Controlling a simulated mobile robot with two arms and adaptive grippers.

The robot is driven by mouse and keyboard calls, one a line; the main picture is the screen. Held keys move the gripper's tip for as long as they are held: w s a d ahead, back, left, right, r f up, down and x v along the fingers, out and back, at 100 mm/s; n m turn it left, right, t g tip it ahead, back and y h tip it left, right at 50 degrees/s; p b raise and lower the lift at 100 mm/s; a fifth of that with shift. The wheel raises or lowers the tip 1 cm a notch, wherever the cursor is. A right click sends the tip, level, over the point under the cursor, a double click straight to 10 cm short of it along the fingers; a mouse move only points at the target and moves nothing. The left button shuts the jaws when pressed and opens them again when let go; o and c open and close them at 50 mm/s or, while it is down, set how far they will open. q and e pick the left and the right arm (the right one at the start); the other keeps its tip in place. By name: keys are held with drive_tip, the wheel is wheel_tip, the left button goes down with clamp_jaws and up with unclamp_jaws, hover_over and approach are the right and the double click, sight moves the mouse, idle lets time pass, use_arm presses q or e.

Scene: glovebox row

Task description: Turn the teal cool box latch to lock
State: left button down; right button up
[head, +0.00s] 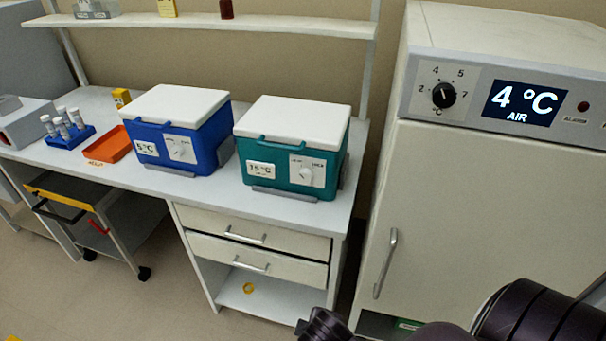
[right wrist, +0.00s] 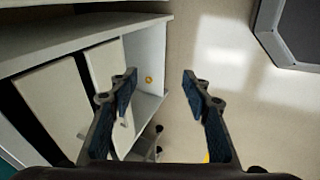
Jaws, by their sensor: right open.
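The teal cool box (head: 288,150) stands on the bench with its white lid (head: 293,120) down. Its front has a 15 °C label (head: 261,169) and a white plate with a round latch knob (head: 306,174); the lettering beside the knob is too small to read surely. My right gripper (right wrist: 160,90) shows in the right wrist view, open and empty, with the bench drawers and floor beyond it and apart from the box. In the head view, dark parts of my arm show at the bottom right. My left gripper is not in view.
A blue cool box (head: 177,132) marked 5 °C stands close left of the teal one. A tall cabinet (head: 480,210) with a dial and 4 °C display stands to the right. Drawers (head: 258,247) lie below the bench top. An orange tray (head: 107,146) and blue tube rack (head: 68,137) are farther left.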

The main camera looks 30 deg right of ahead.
drive_tip(key=w+d+r+n+t+h, duration=0.2)
drive_tip(key=w+d+r+n+h, duration=0.25)
drive_tip(key=w+r+n, duration=0.3)
drive_tip(key=n+t+h, duration=0.6)
drive_tip(key=n+h, duration=0.1)
drive_tip(key=n, duration=0.7)
approach(304, 178)
drive_tip(key=x, duration=0.2)
drive_tip(key=shift+y, duration=0.25)
drive_tip(key=p+x, duration=0.1)
drive_tip(key=x, duration=0.6)
drive_tip(key=shift+w+d+r+p, duration=0.1)
drive_tip(key=shift+d+r+p, duration=0.1)
drive_tip(key=shift+p, duration=0.2)
drive_tip(key=shift+m, duration=0.25)
drive_tip(key=c, duration=1.2)
